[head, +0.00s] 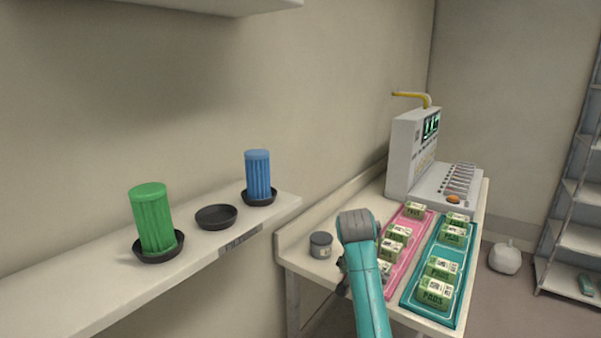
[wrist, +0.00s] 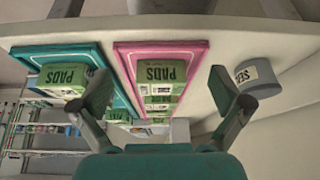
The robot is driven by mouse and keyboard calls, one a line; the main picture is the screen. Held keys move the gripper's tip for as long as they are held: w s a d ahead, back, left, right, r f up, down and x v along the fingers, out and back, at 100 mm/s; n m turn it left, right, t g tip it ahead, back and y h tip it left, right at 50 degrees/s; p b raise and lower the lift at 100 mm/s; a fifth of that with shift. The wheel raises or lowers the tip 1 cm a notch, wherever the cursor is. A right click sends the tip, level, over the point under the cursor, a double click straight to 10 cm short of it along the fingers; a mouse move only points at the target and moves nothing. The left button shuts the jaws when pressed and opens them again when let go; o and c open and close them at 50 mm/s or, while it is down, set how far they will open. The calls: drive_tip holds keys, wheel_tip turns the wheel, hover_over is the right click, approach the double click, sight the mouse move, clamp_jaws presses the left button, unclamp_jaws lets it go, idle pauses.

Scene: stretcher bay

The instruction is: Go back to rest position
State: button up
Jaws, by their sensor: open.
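My gripper (wrist: 160,80) shows in the wrist view with its two fingers wide apart and nothing held between them. Beyond the fingers, a green PADS pack (wrist: 160,74) on the pink tray (wrist: 122,62) shows upside down. In the head view my teal arm reaches over the front left of the table (head: 318,268), and it mostly hides the gripper. The gripper is between the grey jar (head: 320,245) and the pink tray (head: 413,252). I cannot tell its exact height above the table.
A teal tray (head: 409,290) with several PADS packs lies right of the pink one. A white machine (head: 405,150) stands at the back. The wall shelf (head: 95,285) bears a green cylinder (head: 153,218), a blue cylinder (head: 258,174) and an empty black dish (head: 216,217).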

drive_tip(key=s+d+f+n+t, duration=0.15)
drive_tip(key=s+f, duration=0.25)
drive_tip(key=f, duration=0.9)
drive_tip(key=s+f+n+t+y, duration=0.1)
drive_tip(key=s+f+t, duration=0.1)
drive_tip(key=s+f, duration=0.8)
drive_tip(key=s+f+n+t+y, duration=0.1)
drive_tip(key=s+f+n+t, duration=0.1)
drive_tip(key=s+f, duration=0.85)
drive_tip(key=s+r+n+t, duration=0.1)
drive_tip(key=s+r, duration=0.2)
drive_tip(key=s, duration=0.9)
drive_tip(key=s+r+t, duration=0.1)
drive_tip(key=s+r, duration=0.3)
drive_tip(key=s, duration=0.7)
drive_tip(key=s+r+n+t, duration=0.1)
drive_tip(key=s+r+t, duration=0.2)
drive_tip(key=s+r, duration=1.2)
drive_tip(key=shift+d+r+y, duration=0.3)
drive_tip(key=shift+d, duration=0.05)
